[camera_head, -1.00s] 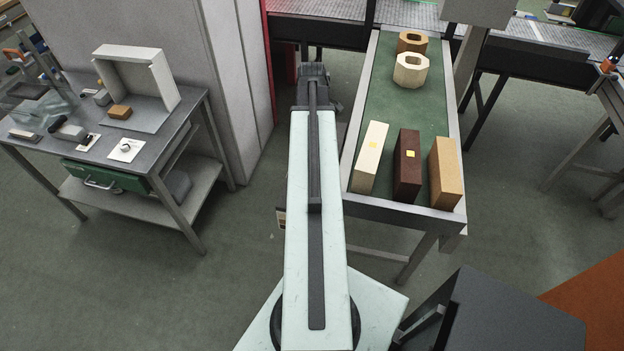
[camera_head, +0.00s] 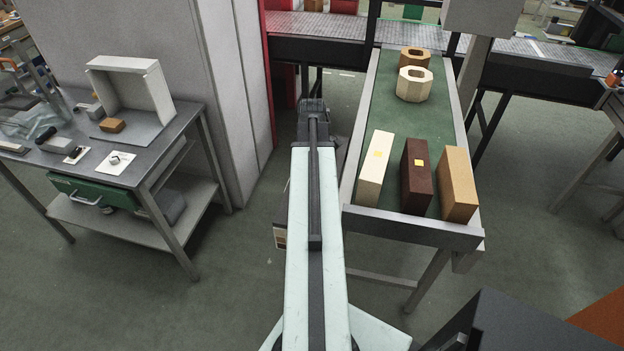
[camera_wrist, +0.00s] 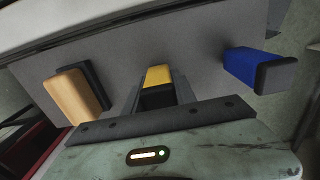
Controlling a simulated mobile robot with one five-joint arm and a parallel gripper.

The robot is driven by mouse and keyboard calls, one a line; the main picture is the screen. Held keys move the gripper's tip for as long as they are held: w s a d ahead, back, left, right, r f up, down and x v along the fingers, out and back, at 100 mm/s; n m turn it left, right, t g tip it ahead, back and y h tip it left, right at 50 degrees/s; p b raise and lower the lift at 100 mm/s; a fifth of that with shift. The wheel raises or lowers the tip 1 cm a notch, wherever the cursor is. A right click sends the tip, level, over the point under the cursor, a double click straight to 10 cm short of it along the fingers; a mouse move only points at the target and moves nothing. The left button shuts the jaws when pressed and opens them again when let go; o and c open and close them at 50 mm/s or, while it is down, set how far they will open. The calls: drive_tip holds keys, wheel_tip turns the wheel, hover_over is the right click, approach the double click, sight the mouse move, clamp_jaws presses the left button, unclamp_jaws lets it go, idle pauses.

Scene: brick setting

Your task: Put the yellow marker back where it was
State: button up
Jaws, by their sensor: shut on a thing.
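A yellow marker (camera_wrist: 158,75) with a black lower part shows at the centre of the wrist view. My gripper (camera_wrist: 160,93) is shut on it, with a finger on each side. A grey flat surface lies behind the marker; I cannot tell whether the marker touches it. In the head view my arm points away from the camera, and its gripper cannot be made out there. Small yellow squares show on the cream brick (camera_head: 371,181) and the dark brown brick (camera_head: 416,186).
The wrist view shows a blue and black piece (camera_wrist: 250,68) at right and a tan block (camera_wrist: 72,97) at left. In the head view, a green-topped table (camera_head: 357,214) stands right of my arm, also bearing a tan brick (camera_head: 457,188). A metal workbench (camera_head: 165,140) stands left.

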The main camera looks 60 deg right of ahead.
drive_tip(key=shift+r, duration=0.1)
drive_tip(key=o, duration=1)
wheel_tip(320, 180, up, 12)
drive_tip(key=p, duration=1.2)
drive_tip(key=shift+r, duration=0.15)
